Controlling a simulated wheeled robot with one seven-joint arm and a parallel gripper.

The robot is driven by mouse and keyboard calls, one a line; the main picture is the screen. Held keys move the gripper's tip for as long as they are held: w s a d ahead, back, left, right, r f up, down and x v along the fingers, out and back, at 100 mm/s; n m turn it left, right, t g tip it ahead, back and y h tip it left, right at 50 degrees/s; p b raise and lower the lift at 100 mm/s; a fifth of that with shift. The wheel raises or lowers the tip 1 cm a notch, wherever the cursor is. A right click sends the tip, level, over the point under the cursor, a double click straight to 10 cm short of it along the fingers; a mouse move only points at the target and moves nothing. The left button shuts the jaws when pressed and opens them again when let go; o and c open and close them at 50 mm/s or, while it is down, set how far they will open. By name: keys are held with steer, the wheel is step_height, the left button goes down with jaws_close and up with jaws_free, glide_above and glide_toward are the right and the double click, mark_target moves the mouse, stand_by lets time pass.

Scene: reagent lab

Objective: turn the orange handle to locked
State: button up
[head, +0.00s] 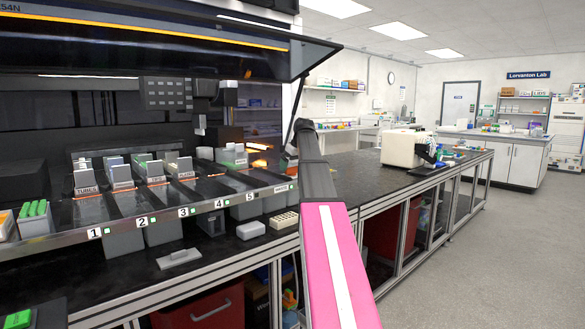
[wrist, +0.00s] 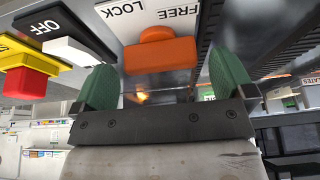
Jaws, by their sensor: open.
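The orange handle (wrist: 160,56) is in the upper middle of the wrist view, on a pale plate (wrist: 118,28) with the words LOCK and FREE upside down. Its wide bar lies across the picture, and a rounded hub shows above it. I cannot tell for sure which word it points to. My gripper (wrist: 165,80) is open, with one green finger to the left of the handle and one to the right. Gaps show between the handle and both fingers. In the head view my pink arm reaches towards the machine; the handle and gripper cannot be made out there.
Left of the handle in the wrist view are a black-and-white switch marked OFF (wrist: 66,32) and a red button on a yellow base (wrist: 28,80). In the head view, the machine's raised cover (head: 200,45) and numbered rack lanes (head: 150,215) stand left of my arm. Open floor (head: 480,250) lies right.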

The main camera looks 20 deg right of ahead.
steer(key=shift+w+a+f, duration=0.1)
steer(key=shift+w+f, duration=0.05)
steer(key=shift+f, duration=0.3)
steer(key=c, duration=0.9)
